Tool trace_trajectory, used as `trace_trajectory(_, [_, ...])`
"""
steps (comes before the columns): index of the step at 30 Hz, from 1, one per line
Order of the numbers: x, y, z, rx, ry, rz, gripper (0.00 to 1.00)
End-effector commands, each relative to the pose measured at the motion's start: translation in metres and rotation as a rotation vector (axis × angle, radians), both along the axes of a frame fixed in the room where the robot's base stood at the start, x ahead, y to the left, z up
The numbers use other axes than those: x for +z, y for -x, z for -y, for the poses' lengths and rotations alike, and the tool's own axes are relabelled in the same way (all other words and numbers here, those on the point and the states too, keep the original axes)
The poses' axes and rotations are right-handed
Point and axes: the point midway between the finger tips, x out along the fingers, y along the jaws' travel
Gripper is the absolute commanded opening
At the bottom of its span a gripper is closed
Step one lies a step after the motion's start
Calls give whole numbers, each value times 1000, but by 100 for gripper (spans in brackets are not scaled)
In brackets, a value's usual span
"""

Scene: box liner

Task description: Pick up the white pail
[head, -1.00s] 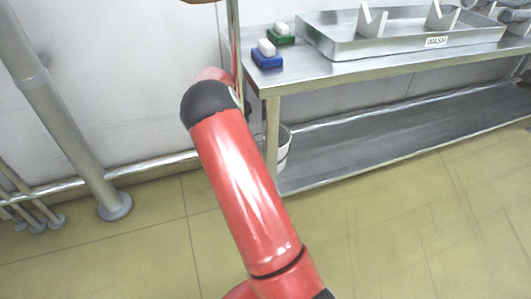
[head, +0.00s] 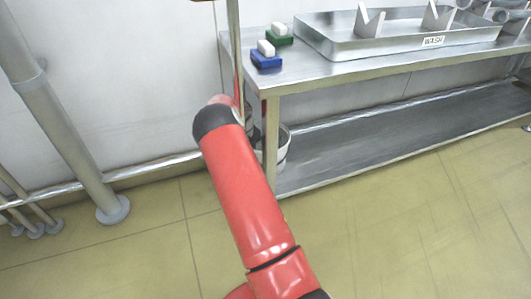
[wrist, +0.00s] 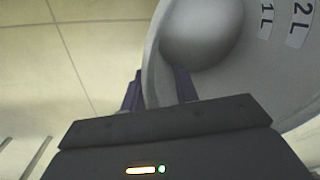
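The white pail (head: 284,148) stands low behind the near front leg of the steel table in the head view. The leg and my red arm hide part of it. In the wrist view the pail (wrist: 250,75) fills the upper right, seen from above into its inside with 1L and 2L marks. My gripper (wrist: 158,90) is at its rim, with one dark purple finger outside the wall and the other inside. The fingers stand apart with the wall between them, and I see no clear grip. The gripper is hidden in the head view.
The steel table (head: 350,72) has a lower shelf (head: 390,135) beside the pail. A blue brush (head: 266,58), a green brush (head: 279,37) and a WASH tray (head: 375,45) are on top. A thick grey pipe (head: 65,125) stands at left. The floor in front is clear.

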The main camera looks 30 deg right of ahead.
Motion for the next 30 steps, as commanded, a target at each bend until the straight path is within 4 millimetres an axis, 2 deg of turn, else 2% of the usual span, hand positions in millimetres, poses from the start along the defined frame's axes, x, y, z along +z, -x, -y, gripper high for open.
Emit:
trace_trajectory(4, [1,0,0,0,0,1,30])
trace_trajectory(11, [1,0,0,0,0,1,0])
trace_trajectory(24, [3,0,0,0,1,2,0])
trace_trajectory(30, [15,-1,0,0,1,3,0])
